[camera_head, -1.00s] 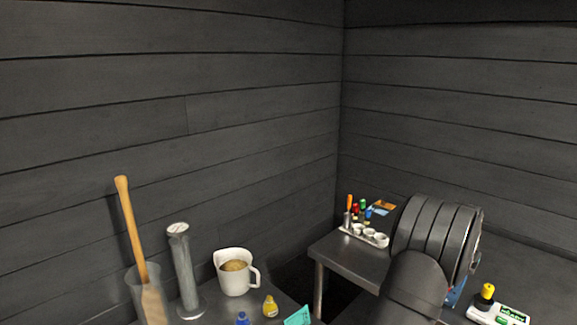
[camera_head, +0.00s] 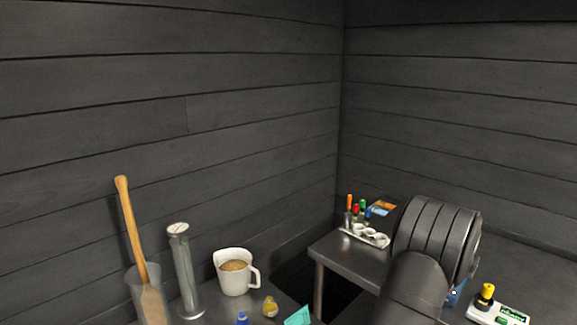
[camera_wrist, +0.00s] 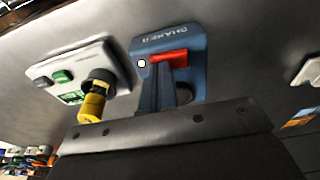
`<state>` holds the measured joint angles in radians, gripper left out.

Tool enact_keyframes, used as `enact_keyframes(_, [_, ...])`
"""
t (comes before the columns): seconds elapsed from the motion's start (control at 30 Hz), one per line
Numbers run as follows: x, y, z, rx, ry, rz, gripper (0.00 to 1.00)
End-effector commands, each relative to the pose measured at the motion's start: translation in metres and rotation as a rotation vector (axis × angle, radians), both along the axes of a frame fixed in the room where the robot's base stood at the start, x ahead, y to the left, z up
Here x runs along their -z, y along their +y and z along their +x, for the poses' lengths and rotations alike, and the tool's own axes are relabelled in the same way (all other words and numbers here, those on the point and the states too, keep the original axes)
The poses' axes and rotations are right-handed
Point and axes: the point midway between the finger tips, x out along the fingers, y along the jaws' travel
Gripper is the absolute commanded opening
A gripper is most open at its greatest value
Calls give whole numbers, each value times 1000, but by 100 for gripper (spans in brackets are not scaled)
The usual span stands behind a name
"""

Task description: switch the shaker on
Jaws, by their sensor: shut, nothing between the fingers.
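The shaker's blue switch box (camera_wrist: 196,50), lettered SHAKER, shows in the wrist view with a red switch (camera_wrist: 172,56) and a small pale round lamp (camera_wrist: 141,63). A dark round part sits lower on the box. My gripper (camera_wrist: 163,70) is shut and empty, its dark fingertips at the lower edge of the red switch. I cannot tell if they touch it. The fingers cover part of the box. In the head view only a blue sliver of the box (camera_head: 454,293) shows beside my arm, and the fingers are hidden.
A white control box (camera_head: 497,312) with a yellow-black knob stands close to the switch box; its green button (camera_wrist: 62,76) shows in the wrist view. A rack with cups and tools (camera_head: 364,235) stands at the table's back. A jug (camera_head: 234,277) and cylinders stand at left.

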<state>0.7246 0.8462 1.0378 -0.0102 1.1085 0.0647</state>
Motion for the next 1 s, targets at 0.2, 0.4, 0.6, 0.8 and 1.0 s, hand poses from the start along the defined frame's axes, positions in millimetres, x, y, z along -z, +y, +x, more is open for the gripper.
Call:
enact_keyframes(0.2, [-16,0,0,0,-2,-2,0])
enact_keyframes(0.4, [-31,0,1,0,-1,-1,0])
enact_keyframes(0.6, [-48,0,0,0,-1,-1,0])
enact_keyframes(0.8, [-63,0,0,0,-1,-1,0])
enact_keyframes(1.0, [-70,0,0,0,-1,-1,0])
